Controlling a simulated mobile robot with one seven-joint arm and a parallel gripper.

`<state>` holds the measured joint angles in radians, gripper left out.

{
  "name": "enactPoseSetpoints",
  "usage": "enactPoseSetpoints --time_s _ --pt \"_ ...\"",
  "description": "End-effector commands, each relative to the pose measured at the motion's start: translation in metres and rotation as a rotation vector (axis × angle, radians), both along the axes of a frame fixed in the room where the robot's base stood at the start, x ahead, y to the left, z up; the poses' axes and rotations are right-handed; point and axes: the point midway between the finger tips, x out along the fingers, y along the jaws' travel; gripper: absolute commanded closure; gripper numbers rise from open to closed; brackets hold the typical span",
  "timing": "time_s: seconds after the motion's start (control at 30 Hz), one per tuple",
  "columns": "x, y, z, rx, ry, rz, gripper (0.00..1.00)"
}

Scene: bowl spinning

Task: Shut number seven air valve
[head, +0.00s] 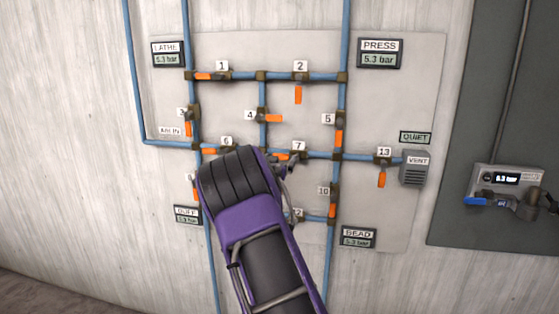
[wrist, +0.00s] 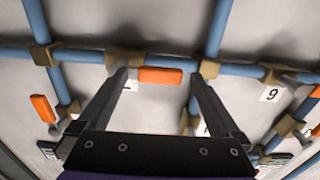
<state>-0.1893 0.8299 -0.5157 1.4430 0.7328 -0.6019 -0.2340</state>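Valve 7 has an orange handle (head: 283,156) lying along the horizontal blue pipe, just left of its brass body (head: 299,156) and under the "7" label (head: 299,146). My gripper (head: 285,165) is at this valve in the head view, its fingers partly hidden by my wrist. In the wrist view, which is upside down, my gripper (wrist: 157,73) is open. The orange handle (wrist: 160,76) of valve 7 shows between the two spread fingertips, with a gap on each side. Its body (wrist: 125,62) is near the left fingertip.
Valve 6 (head: 209,152) is left on the same pipe, its handle along it. Valve 4 (head: 273,118) is above, its handle across its pipe. Valve 5 (head: 339,137) and valve 10 (head: 332,210) are to the right. My arm covers the lower middle of the panel (head: 400,60).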

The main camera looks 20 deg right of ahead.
Motion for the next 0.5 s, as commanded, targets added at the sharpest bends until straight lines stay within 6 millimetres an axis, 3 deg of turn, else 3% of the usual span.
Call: enactPoseSetpoints --time_s 0.07,0.5 --pt "-0.0001 0.0003 0.0 0.0 0.0 0.0 0.13" --pt "-0.0002 0.0005 0.0 0.0 0.0 0.0 0.92"
